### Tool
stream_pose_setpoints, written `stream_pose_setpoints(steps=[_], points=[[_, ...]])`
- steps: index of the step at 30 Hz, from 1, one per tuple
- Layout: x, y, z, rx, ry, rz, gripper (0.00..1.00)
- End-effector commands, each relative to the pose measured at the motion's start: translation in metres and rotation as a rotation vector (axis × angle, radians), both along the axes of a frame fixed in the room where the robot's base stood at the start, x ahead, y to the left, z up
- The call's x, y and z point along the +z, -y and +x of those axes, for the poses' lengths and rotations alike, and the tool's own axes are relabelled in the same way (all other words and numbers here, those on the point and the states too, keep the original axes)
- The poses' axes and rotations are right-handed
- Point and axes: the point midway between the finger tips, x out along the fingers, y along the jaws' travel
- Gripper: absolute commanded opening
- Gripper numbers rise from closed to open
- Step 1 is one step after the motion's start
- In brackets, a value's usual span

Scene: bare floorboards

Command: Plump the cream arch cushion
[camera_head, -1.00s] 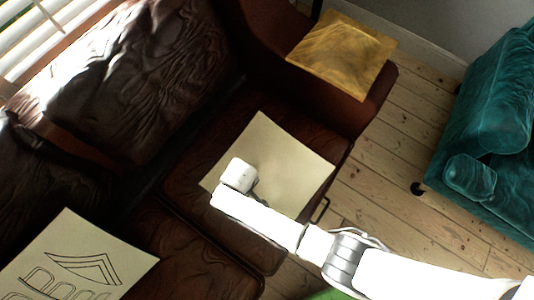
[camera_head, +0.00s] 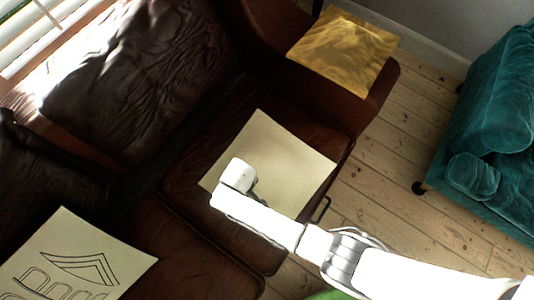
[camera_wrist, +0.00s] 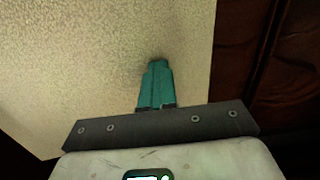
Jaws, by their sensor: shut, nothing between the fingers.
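A cream cushion with dark arches drawn on it (camera_head: 75,262) lies on the sofa at the lower left of the head view, cut by the frame edge. A plain cream cushion (camera_head: 275,150) lies flat on the right-hand seat, under the end of my arm. No arch shows on its visible part. My gripper (camera_wrist: 157,64) is shut and empty, its teal fingers over the pale speckled surface of this cushion (camera_wrist: 75,60) in the wrist view. The fingertips are at or very near the surface; I cannot tell whether they touch. In the head view my wrist hides the fingers.
The dark brown leather sofa (camera_head: 205,235) carries both cushions. A yellow cushion (camera_head: 343,50) lies on its armrest. A teal armchair (camera_head: 490,130) stands at the right, with bare floorboards (camera_head: 385,165) between. A window with blinds (camera_head: 35,30) is at the upper left.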

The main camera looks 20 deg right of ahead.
Motion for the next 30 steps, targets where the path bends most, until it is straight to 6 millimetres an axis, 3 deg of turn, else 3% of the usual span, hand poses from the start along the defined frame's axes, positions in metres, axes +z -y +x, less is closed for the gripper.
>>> stream_pose_setpoints(steps=[5,27,30], points=[[0.004,0.003,-0.002,-0.004,-0.006,-0.006,0.0],[0.099,0.002,-0.002,-0.002,-0.003,-0.002,0.0],[0.104,0.002,-0.002,-0.002,-0.004,-0.003,0.0]])
